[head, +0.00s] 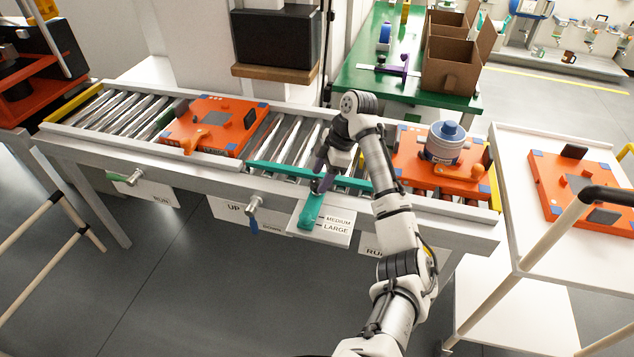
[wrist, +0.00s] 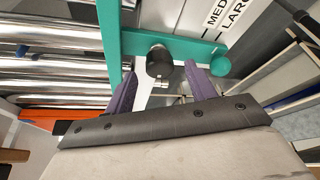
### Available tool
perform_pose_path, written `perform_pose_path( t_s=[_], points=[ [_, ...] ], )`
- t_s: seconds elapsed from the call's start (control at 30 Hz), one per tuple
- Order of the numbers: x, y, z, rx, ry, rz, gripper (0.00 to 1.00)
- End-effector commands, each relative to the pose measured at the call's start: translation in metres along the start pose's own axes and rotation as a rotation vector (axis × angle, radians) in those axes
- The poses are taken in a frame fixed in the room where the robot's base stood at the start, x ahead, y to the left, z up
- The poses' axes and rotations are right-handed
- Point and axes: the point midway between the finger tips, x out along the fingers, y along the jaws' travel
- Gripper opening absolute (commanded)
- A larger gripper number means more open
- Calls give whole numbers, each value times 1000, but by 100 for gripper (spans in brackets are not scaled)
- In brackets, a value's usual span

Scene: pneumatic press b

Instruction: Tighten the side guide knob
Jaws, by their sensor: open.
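The side guide is a teal bar (head: 290,172) running along the front of the roller conveyor. A teal arm (head: 310,212) sticks out from it over a white plate marked MEDIUM and LARGE. The black round knob (wrist: 159,62) sits on the teal guide in the wrist view. In the head view my gripper hides the knob. My gripper (head: 322,184) points down over the guide. In the wrist view its purple fingers (wrist: 160,88) are apart, one on each side of the knob's lower area. I cannot tell whether they touch it.
An orange pallet (head: 210,124) lies on the rollers at left. Another orange pallet (head: 410,170) with a grey-blue cylinder (head: 444,142) lies at right. Levers (head: 252,204) stick out of the conveyor front. A white cart (head: 535,240) stands at right; a dark box (head: 276,38) is behind.

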Motion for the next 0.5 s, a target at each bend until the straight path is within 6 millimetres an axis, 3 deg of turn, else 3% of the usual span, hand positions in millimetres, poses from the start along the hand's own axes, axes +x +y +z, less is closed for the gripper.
perform_pose_path(
  t_s=[0.2,0.5],
  points=[
    [27,0,0,1,0,0,56],
    [34,0,0,0,0,1,56]
  ],
)
